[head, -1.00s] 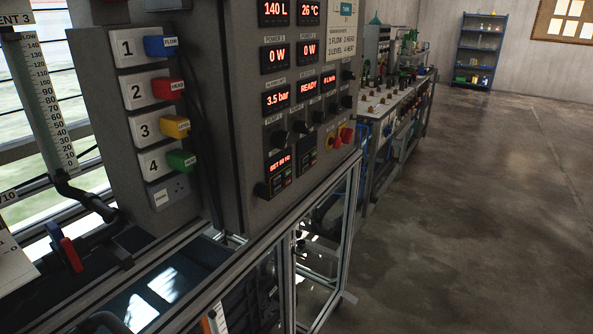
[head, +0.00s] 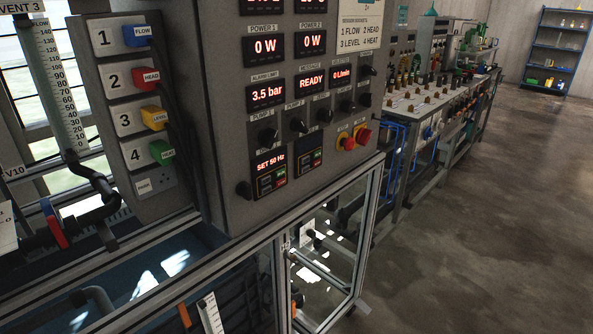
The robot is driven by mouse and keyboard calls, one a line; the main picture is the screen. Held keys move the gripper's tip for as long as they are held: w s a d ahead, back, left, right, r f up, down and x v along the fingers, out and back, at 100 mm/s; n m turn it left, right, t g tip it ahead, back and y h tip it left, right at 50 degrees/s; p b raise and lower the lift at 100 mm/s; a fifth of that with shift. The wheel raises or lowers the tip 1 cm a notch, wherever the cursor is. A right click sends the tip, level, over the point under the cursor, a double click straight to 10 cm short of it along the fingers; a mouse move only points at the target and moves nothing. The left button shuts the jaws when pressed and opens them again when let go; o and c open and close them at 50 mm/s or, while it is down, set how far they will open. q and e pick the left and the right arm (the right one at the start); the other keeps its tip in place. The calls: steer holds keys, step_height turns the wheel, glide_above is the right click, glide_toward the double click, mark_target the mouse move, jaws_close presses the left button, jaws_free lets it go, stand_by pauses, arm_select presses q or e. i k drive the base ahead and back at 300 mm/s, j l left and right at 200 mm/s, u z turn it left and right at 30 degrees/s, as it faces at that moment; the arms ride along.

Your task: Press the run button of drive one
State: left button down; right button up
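Two small black drive units sit low on the grey control panel (head: 222,150). The left drive (head: 270,173) has a lit red display reading "SET 50 Hz". It has small keys at its lower right, with green and red marks too small to tell apart surely. The right drive (head: 308,161) is beside it, with a dark display and similar small keys. I cannot read which unit is labelled drive one. Neither of my grippers shows in the head view.
Dark knobs (head: 298,126) stick out above the drives, and a red and yellow switch (head: 362,135) is to their right. Numbered sockets with coloured plugs (head: 136,36) are on the left. A metal frame (head: 322,215) stands below. The floor (head: 470,240) at right is clear.

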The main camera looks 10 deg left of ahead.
mark_target(280, 172)
steer(key=i+l, duration=0.1)
steer(key=l, duration=0.3)
steer(key=i+l+u, duration=0.1)
steer(key=l, duration=0.3)
steer(key=i+l, duration=0.15)
steer(key=l, duration=0.3)
steer(key=i+l+u, duration=0.1)
steer(key=l, duration=0.3)
